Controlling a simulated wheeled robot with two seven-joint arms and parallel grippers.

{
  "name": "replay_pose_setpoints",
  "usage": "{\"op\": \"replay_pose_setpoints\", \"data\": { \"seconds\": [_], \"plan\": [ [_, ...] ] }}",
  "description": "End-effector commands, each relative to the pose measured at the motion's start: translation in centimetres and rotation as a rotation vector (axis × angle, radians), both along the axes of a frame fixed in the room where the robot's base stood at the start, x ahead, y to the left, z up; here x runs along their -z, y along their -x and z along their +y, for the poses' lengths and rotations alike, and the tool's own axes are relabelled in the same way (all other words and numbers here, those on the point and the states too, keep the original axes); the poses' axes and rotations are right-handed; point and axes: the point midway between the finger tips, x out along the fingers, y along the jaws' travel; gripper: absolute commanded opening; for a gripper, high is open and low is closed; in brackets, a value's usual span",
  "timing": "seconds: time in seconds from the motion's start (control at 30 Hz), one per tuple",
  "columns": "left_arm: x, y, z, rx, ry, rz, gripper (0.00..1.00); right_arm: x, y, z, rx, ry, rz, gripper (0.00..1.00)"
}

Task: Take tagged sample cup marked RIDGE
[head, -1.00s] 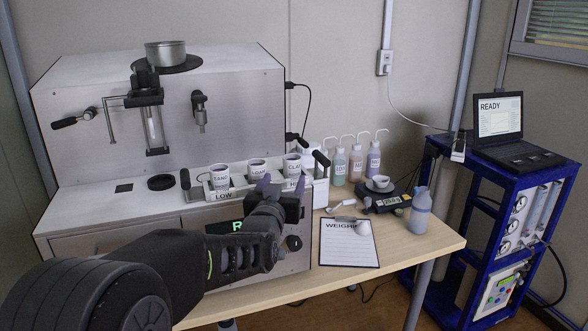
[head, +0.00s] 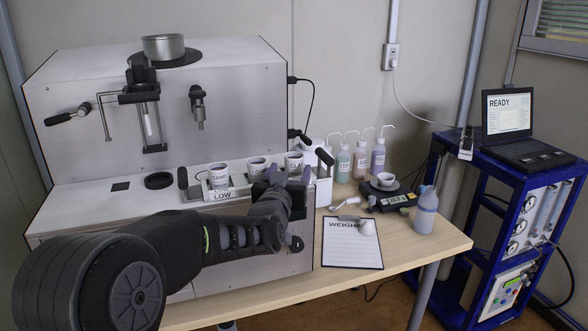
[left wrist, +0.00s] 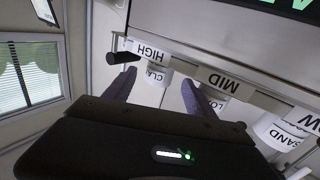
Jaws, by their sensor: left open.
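My left gripper (head: 284,178) is open and empty in front of the right part of the white cup rack (head: 222,197). The rack holds white cups marked SAND (head: 219,175), LOAM (head: 257,165) and CLAY (head: 294,161). In the left wrist view the CLAY cup (left wrist: 157,78) appears between the two spread fingers (left wrist: 158,90), beyond them; I cannot tell the exact gap. No cup with a readable RIDGE mark shows. A white cup (head: 385,179) without a readable mark stands on the black scale (head: 388,197). My right gripper is not in view.
The analyser (head: 160,85) stands behind the rack. Wash bottles (head: 360,160) stand to its right. A blue cart (head: 500,205) with a laptop stands far right.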

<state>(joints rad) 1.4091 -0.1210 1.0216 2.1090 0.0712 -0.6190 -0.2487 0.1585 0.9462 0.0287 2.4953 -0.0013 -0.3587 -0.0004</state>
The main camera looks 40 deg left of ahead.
Motion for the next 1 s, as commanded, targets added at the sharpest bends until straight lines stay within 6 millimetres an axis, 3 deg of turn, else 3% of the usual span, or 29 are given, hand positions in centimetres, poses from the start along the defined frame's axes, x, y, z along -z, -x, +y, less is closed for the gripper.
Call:
{"op": "replay_pose_setpoints", "data": {
  "seconds": [0.33,0.7,1.0],
  "plan": [
    [0.1,-0.4,0.2,0.000,0.002,0.000,0.65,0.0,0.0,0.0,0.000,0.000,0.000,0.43],
    [-0.2,-3.8,1.7,0.002,0.006,-0.006,0.65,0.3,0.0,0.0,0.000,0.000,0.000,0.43],
    [-0.1,-4.7,2.2,0.000,0.000,-0.001,0.65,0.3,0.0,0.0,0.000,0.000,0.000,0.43]
  ]
}}
